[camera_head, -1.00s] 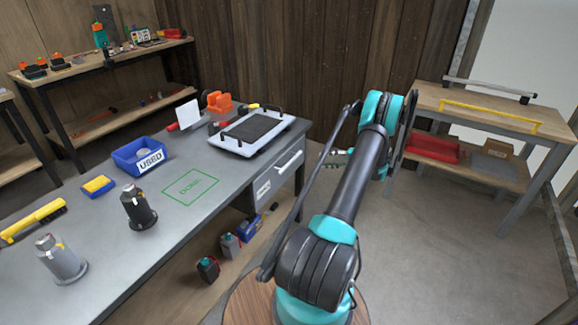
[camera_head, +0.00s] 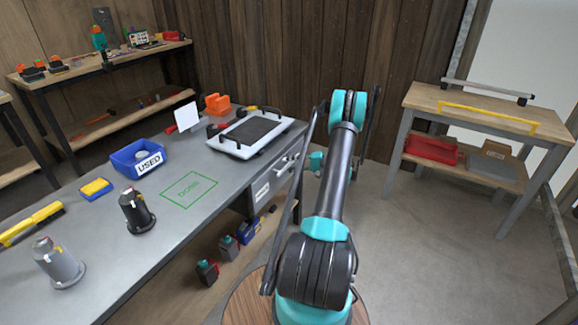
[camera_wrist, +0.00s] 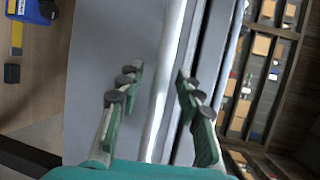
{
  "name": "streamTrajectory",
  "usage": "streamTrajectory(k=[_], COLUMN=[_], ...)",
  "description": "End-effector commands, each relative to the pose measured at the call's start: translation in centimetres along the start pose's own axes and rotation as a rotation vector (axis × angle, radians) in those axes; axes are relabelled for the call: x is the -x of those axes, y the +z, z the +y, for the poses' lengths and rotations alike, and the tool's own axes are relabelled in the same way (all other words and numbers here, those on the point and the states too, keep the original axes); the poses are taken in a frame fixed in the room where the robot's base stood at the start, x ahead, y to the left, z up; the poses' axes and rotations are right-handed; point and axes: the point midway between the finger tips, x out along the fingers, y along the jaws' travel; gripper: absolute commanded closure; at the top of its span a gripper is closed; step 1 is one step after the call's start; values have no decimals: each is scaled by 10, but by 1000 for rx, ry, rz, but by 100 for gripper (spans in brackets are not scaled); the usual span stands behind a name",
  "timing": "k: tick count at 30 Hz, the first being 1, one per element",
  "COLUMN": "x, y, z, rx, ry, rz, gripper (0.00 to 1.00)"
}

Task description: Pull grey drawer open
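The grey drawer (camera_head: 264,188) is set under the right end of the grey workbench and looks closed. Its front carries a label and a pale bar handle (camera_head: 284,166). In the wrist view the drawer front (camera_wrist: 100,45) is a flat grey panel, and the handle (camera_wrist: 162,100) runs lengthwise as a bright bar. My gripper (camera_wrist: 160,78) is open, with green, dark-tipped fingers on either side of the bar in the picture. I see no finger closed on it, and cannot tell how deep they reach. In the head view my arm partly hides the gripper.
A white tray with a dark mat (camera_head: 250,131) lies above the drawer. A blue bin (camera_head: 137,158) and dark lamp-like part (camera_head: 136,209) stand on the workbench (camera_head: 105,240). Small bottles (camera_head: 207,271) sit below. A wooden table (camera_head: 475,105) stands right; the floor between is clear.

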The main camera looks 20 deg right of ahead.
Motion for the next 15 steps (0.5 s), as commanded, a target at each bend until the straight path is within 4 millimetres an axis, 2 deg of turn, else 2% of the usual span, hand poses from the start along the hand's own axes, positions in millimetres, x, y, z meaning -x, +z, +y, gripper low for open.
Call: streamTrajectory(k=[10,15], x=[-4,-3], y=[0,0], z=[0,0], rx=[0,0], ry=[0,0], rz=[-1,-1], gripper=[65,86])
